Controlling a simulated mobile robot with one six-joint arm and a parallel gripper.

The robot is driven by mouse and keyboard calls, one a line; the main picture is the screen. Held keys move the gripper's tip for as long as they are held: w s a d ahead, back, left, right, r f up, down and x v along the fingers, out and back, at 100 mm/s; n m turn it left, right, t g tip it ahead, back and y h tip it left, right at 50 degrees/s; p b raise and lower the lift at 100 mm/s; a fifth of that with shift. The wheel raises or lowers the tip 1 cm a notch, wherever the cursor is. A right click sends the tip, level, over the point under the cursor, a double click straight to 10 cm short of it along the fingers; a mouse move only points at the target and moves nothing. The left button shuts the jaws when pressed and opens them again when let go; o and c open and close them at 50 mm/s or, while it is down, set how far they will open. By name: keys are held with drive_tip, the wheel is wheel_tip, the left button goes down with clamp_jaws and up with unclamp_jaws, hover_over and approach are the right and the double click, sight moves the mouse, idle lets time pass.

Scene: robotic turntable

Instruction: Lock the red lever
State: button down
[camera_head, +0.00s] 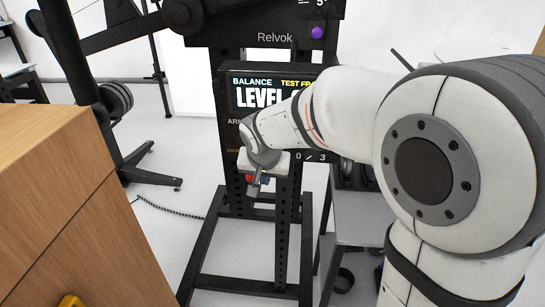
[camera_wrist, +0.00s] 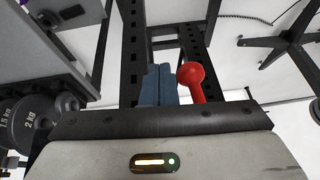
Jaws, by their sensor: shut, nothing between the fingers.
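The red lever (camera_wrist: 192,76) has a round red knob on a short red stem, and shows in the wrist view just right of my gripper's fingers. In the head view only a small red part of the lever (camera_head: 250,178) shows beside the gripper, below the display; the rest is hidden by my wrist. My gripper (camera_wrist: 158,84) is shut and empty, its two blue-grey fingers together to the left of the knob. In the head view my gripper (camera_head: 256,186) points down in front of the black frame. I cannot tell whether the fingers touch the lever.
The black upright frame (camera_head: 282,240) carries a display (camera_head: 255,94) reading "BALANCE" and "LEVEL", partly hidden by my arm. A wooden cabinet (camera_head: 60,190) stands at the left. A grey bench (camera_head: 357,222) is at the right. Weight plates (camera_wrist: 42,118) show at left in the wrist view.

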drive_tip(key=s+d+r+p, duration=0.2)
drive_tip(key=s+d+r, duration=0.4)
drive_tip(key=d, duration=0.3)
drive_tip(key=shift+v, duration=0.8)
drive_tip(key=shift+w, duration=0.1)
